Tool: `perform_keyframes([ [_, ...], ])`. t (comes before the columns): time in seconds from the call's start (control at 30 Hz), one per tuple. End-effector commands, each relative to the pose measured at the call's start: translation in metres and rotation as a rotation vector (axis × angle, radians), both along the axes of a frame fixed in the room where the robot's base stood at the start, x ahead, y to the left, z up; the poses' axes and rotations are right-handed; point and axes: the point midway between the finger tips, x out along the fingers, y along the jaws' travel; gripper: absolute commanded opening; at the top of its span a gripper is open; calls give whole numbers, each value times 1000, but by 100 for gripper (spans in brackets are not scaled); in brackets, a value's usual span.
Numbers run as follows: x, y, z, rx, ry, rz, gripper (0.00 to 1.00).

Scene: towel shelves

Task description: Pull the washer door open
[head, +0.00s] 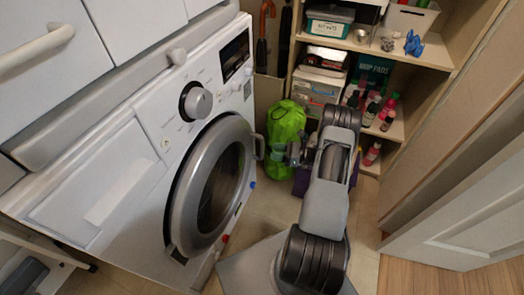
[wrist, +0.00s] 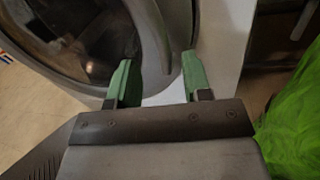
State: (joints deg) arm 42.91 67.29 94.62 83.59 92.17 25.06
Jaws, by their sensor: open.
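The white washer (head: 130,150) stands at the left of the head view. Its round grey-rimmed door (head: 232,130) lies against the front and looks shut. A grey handle (head: 260,147) sticks out at the door's right edge. My gripper (head: 272,153) is just right of the handle, very close to it. In the wrist view, the green fingers of my gripper (wrist: 157,68) are apart, and the grey curved door rim (wrist: 152,30) shows ahead between them. I cannot tell whether the fingers touch the handle.
A bright green bag (head: 286,128) stands behind my gripper, and it also fills the right of the wrist view (wrist: 290,130). Shelves (head: 435,50) with bottles and boxes stand at the back right. A white door (head: 470,220) is at the right. Some floor is clear between.

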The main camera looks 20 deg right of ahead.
Motion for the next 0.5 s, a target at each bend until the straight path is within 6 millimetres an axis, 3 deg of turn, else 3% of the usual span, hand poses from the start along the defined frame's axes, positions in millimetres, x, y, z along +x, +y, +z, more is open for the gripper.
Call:
perform_keyframes([
  [0.2, 21, 30, -1, -1, 0, 3, 45],
  [0.5, 35, 49, 0, -2, 1, 1, 45],
])
